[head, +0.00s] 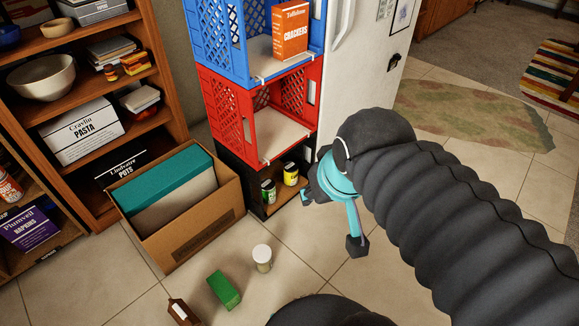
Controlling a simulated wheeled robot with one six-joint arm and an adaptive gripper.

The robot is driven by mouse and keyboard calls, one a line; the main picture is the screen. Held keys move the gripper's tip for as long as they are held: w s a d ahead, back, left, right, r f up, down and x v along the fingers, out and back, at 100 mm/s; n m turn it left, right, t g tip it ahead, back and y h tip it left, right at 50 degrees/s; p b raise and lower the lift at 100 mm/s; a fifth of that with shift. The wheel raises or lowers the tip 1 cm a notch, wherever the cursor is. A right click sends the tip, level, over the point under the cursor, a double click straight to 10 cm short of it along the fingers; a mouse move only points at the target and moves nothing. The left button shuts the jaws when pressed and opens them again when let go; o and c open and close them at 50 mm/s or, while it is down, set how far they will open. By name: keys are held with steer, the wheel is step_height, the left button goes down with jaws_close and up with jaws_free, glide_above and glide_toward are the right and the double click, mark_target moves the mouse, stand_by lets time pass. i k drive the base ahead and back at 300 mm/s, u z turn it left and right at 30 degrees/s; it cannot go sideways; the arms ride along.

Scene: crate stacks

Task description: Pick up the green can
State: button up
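The green can (268,192) has a pale label and stands upright in the lowest, black crate (257,216) of a stack. A can with a yellow label (290,174) and dark lid stands to its right in the same crate. My gripper (331,221) is at the right front of the black crate, to the right of both cans and apart from the green one. Its fingers are spread, with nothing seen between them. My arm hides the right side of the crate.
A red crate (226,113) and a blue crate (211,42) with a cracker box (290,32) stand above. A cardboard box (191,236) stands left. A white-lidded jar (262,257) and a green box (224,290) are on the floor in front. The fridge (362,70) is behind right.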

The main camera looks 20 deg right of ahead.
mark_target(269, 187)
steer(key=u, duration=0.05)
steer(key=k, duration=1.05)
steer(key=z, duration=0.8)
steer(key=i, duration=0.7)
steer(key=u, duration=0.4)
steer(key=i, duration=0.85)
steer(key=u, duration=0.75)
